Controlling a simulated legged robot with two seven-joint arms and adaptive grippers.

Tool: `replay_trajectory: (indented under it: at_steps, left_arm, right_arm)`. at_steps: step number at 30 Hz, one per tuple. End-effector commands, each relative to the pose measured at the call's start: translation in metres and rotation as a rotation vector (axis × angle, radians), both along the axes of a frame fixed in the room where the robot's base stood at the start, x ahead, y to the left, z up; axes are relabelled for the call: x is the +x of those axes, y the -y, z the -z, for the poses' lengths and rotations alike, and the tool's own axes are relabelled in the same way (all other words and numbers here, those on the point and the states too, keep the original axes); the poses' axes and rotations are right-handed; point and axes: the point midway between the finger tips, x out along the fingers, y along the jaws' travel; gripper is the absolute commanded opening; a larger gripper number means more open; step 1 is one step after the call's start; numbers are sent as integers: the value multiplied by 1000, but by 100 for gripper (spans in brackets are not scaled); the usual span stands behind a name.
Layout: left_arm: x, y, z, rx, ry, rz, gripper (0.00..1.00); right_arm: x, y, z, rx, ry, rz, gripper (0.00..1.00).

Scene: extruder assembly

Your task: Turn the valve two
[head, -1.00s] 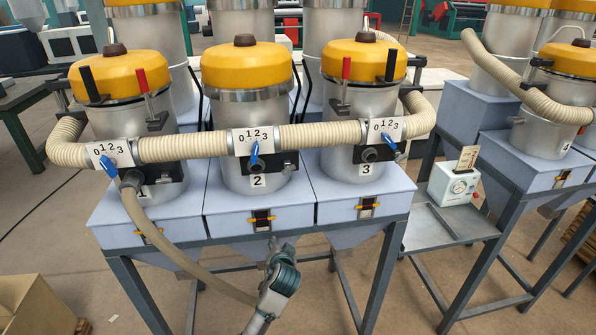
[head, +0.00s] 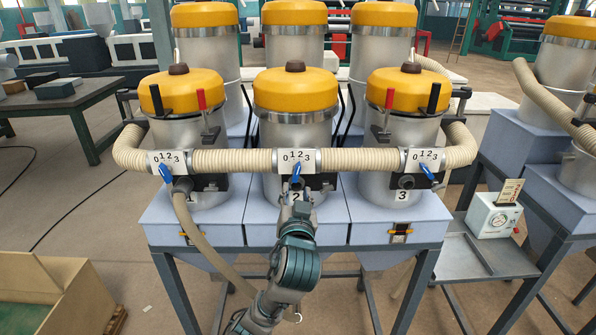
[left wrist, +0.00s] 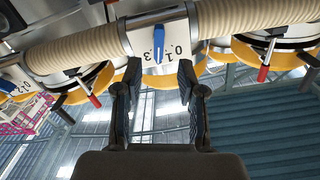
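Valve two is the white plate marked 0 1 2 3 (head: 310,160) with a blue handle (head: 296,172), on the beige hose above the number 2 label. The handle points mostly downward. My left gripper (head: 296,195) is just below it, in front of the middle hopper, and partly hides the label. In the left wrist view the open, empty fingers (left wrist: 159,66) reach toward the plate (left wrist: 178,35). The blue handle (left wrist: 159,40) lies ahead, between the finger lines; contact cannot be told. My right gripper is not in view.
Valve one's blue handle (head: 165,172) and valve three's blue handle (head: 427,172) sit on either side along the hose (head: 232,160). A loose hose (head: 190,225) hangs from the left hopper. A white gauge box (head: 493,215) stands on a side stand at right.

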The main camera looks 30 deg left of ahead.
Motion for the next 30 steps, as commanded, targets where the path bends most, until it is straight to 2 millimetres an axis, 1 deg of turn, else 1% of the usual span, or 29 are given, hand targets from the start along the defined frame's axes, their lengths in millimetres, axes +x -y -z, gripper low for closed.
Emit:
replay_trajectory:
  at_steps: [1, 6, 9, 12, 16, 25, 26, 27, 30]
  left_arm:
    - [10, -6, -2, 3, -5, -4, 40]
    - [43, -23, -3, 5, -4, -2, 40]
    - [59, -30, -3, 5, -3, -1, 40]
    - [69, -36, -3, 5, -1, 0, 40]
    - [77, -42, -2, 4, -1, 1, 40]
    - [78, -45, 0, 2, 1, 1, 40]
    - [78, -45, 0, 2, 1, 1, 32]
    - [78, -45, 0, 2, 1, 1, 22]
    - [78, -45, 0, 2, 0, 1, 0]
  right_arm:
    - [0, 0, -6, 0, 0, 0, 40]
    - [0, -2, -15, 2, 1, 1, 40]
    - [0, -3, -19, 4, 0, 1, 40]
    - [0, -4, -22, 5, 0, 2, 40]
    - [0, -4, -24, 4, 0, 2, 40]
    - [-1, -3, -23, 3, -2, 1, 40]
    - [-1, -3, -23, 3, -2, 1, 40]
    - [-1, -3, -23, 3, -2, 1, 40]
    - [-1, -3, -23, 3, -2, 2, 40]
